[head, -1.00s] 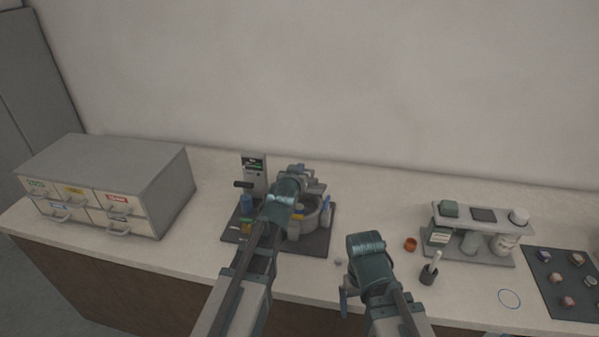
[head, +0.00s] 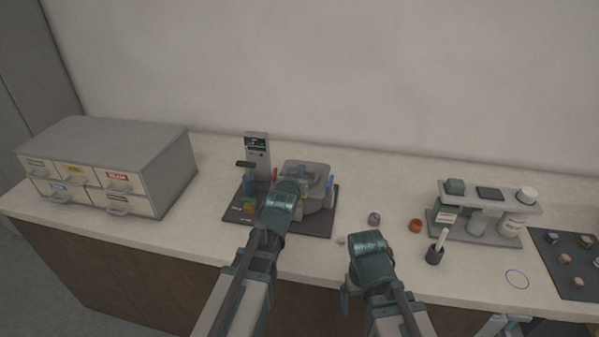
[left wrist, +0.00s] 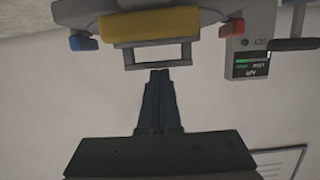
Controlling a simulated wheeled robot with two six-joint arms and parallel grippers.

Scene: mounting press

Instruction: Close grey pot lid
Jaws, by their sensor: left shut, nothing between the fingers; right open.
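The grey pot (head: 316,203) stands on a dark base plate at the back of the counter. Its grey lid (head: 307,170) lies over the pot, looking nearly level; whether it is fully seated cannot be told. In the left wrist view the lid's front shows a grey loop handle (left wrist: 157,57), a yellow bar (left wrist: 150,27), a blue tab and a red tab. My left gripper (left wrist: 160,74) is shut and empty, its tips close to the handle bar. In the head view my left wrist hides the pot's front left. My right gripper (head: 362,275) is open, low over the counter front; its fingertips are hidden.
A control post (head: 257,155) with a lever stands left of the pot. A drawer cabinet (head: 110,165) is at the left.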

